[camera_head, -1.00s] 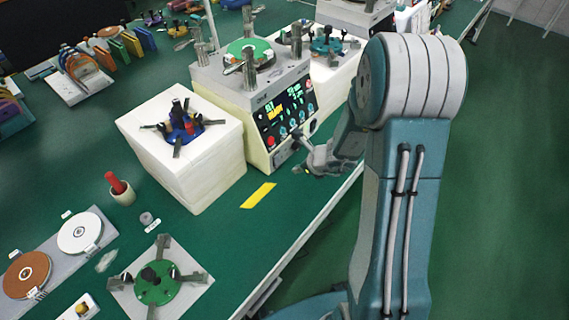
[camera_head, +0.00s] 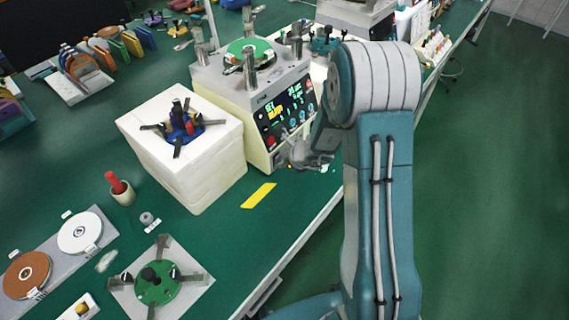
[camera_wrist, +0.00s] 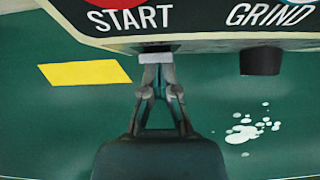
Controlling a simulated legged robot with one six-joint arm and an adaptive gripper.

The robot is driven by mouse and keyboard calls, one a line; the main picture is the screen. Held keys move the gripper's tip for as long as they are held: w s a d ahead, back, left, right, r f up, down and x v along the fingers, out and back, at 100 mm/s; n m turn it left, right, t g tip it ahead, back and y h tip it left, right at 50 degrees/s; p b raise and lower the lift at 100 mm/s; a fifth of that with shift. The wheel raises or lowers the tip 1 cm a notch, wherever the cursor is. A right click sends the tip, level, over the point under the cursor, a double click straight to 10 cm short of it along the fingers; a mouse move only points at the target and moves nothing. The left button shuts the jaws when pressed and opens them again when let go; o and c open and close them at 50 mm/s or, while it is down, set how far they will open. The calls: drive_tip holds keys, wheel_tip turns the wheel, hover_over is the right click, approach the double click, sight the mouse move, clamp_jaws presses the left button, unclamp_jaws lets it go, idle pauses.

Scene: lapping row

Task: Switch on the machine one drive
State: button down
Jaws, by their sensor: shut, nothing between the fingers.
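The nearest machine (camera_head: 253,140) is a cream box with a dark front panel (camera_head: 285,112) of lit displays, knobs and a red button. In the wrist view the panel's lower edge (camera_wrist: 200,42) shows the words START and GRIND, with part of a red button (camera_wrist: 118,3) above START. Below START a small pale piece (camera_wrist: 156,58) sits on a dark mount. My gripper (camera_wrist: 157,76) is shut and empty, its tips right at this piece; I cannot tell if they touch. In the head view my gripper (camera_head: 284,157) is at the machine's lower front, partly hiding it.
A dark round knob (camera_wrist: 260,61) juts out below GRIND. A yellow strip (camera_head: 258,195) lies on the green bench, beside a white block (camera_head: 190,165) bearing a blue fixture. White spots (camera_wrist: 245,130) mark the bench. The bench's front edge (camera_head: 310,225) runs near my arm.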

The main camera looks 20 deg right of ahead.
drive_tip(key=shift+r, duration=0.9)
